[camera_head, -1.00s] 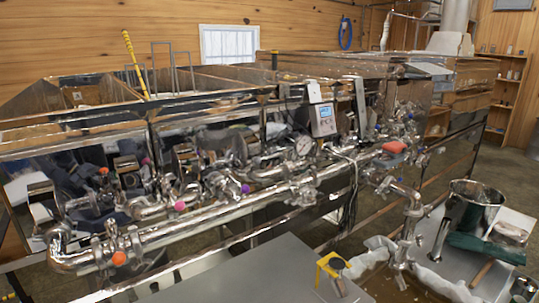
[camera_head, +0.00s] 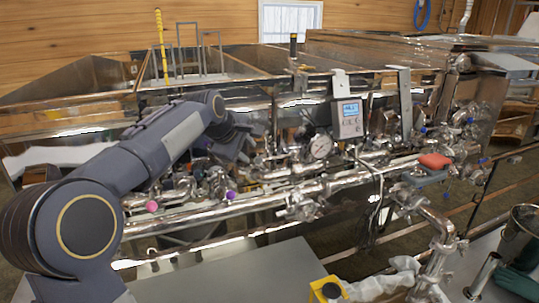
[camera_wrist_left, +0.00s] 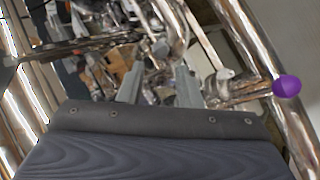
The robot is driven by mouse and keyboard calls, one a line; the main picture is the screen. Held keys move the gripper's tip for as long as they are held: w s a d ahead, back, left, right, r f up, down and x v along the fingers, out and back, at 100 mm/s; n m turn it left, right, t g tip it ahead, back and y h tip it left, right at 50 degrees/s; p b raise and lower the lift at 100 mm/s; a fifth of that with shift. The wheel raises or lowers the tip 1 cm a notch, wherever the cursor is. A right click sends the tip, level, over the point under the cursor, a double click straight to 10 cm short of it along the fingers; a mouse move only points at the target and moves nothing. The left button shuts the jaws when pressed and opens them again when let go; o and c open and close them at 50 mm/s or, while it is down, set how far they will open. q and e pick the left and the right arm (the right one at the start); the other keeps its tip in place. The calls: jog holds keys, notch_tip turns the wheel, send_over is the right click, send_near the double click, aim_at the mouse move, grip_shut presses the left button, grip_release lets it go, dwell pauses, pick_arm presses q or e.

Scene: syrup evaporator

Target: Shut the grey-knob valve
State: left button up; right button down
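My left gripper (camera_head: 240,146) reaches in from the left in the head view, in front of the evaporator's steel side and above the front pipe. In the left wrist view its two fingers (camera_wrist_left: 158,86) stand apart with nothing between them; shiny piping lies beyond them. I cannot pick out a grey knob for certain in either view; my arm and gripper cover part of the pipework. A purple knob (camera_head: 231,195) is on a valve just below the gripper, and it also shows right of the fingers in the left wrist view (camera_wrist_left: 287,86). My right gripper is out of view.
A pink knob (camera_head: 152,206) sits on the piping to the left. A round gauge (camera_head: 320,146) and a grey display box (camera_head: 348,118) are right of my gripper. A red thing (camera_head: 435,161) lies farther right. The long front pipe (camera_head: 260,208) runs across below.

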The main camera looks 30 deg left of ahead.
aim_at(257, 159)
pick_arm(q)
jog(key=p+x, duration=0.1)
jog(key=x, duration=0.5)
jog(key=shift+w+f, duration=0.15)
jog(key=shift+f, duration=0.05)
jog(key=shift+c, duration=0.2)
grip_shut()
